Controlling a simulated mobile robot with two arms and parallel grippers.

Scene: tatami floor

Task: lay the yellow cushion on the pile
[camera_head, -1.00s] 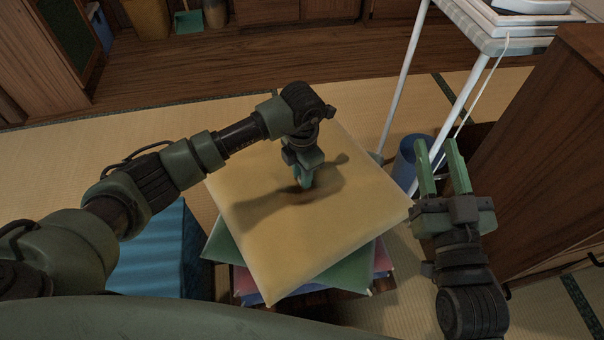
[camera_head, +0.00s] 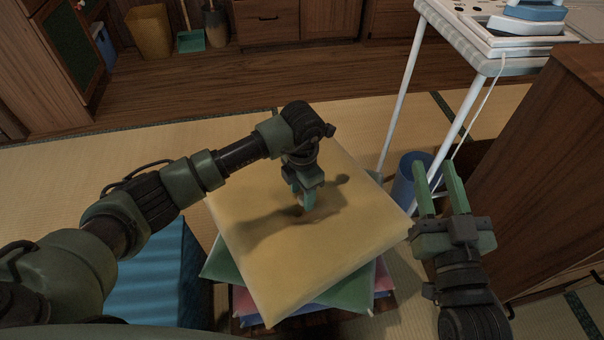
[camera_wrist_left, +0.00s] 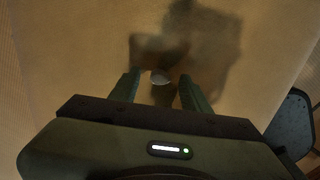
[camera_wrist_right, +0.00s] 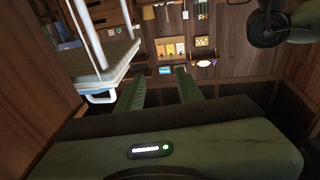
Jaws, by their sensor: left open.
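The yellow cushion (camera_head: 270,262) lies on top of the pile, turned at an angle to the cushions below it. Under it show a green cushion (camera_head: 352,293), a pink one (camera_head: 383,276) and a blue one (camera_head: 254,310). My left gripper (camera_head: 307,203) is open just above the middle of the yellow cushion. In the left wrist view its fingers (camera_wrist_left: 160,90) are apart, with the cushion's surface (camera_wrist_left: 85,50) and a small dent beyond them. I cannot tell whether the tips touch it. My right gripper (camera_head: 440,188) is open and empty, right of the pile.
A blue cushion-like block (camera_head: 150,270) lies left of the pile. A white-legged ironing board (camera_head: 490,50) holding an iron (camera_head: 533,15) and a blue cylinder (camera_head: 408,175) stand at right. A wooden cabinet (camera_head: 545,170) borders my right gripper. Bare tatami (camera_head: 130,160) lies behind.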

